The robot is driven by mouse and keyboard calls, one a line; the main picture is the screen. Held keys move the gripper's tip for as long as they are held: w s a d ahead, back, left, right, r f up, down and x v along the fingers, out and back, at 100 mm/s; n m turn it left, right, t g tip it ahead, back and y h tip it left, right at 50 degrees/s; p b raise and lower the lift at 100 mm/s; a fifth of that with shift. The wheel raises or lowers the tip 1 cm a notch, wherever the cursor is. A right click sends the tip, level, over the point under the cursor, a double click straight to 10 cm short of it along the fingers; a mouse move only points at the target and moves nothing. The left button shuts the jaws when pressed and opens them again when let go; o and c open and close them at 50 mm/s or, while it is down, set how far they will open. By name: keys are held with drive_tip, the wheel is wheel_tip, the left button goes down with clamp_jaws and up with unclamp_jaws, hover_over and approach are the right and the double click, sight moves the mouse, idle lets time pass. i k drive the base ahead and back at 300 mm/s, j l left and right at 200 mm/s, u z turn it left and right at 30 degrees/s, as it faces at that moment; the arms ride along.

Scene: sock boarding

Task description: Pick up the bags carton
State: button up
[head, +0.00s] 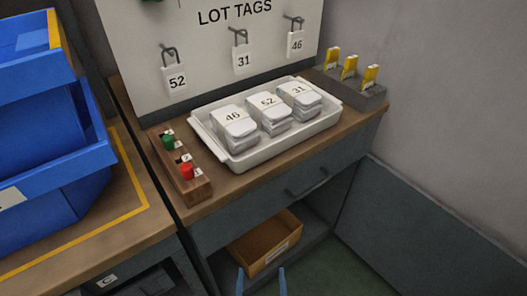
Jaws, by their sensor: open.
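An open-topped brown carton (291,248), which I take to be the bags carton, sits on the low shelf under the counter. A small white label is on its front side, too small to read. Its inside looks shadowed and I cannot tell what it holds. My gripper (261,281) shows at the bottom edge as two blue fingers, apart and with nothing between them. The fingertips appear just in front of the carton's near side in the picture. I cannot tell whether they touch it.
The wooden counter (225,195) with a drawer front (300,185) overhangs the shelf. On it stand a white tray (195,125) of numbered white packs, a wooden peg block (177,182) and a grey holder (350,92). Blue bins (60,180) stand at left. Green floor (345,272) shows at right.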

sight(255, 251)
drive_tip(key=k, duration=1)
